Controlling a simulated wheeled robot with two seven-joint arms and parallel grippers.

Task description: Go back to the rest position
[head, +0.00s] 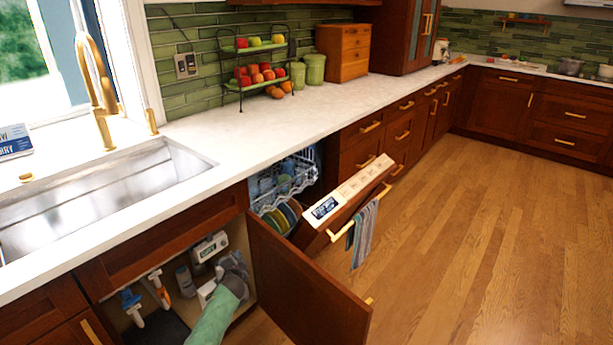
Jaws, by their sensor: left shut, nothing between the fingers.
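My left gripper (234,268) is grey, on a green-sleeved arm that comes up from the bottom edge. It is inside the open cabinet under the sink, close to a white box (209,246) and a small white container (206,292). Its fingers are shut with nothing held. I cannot tell whether it touches these items. The cabinet door (306,289) stands open to the right of the arm. My right gripper is not in view.
The dishwasher door (347,193) is partly open, with a towel (364,236) on its handle and dishes in the rack (285,183). Brushes and a bottle (185,281) stand in the cabinet. The wooden floor (480,240) at right is clear.

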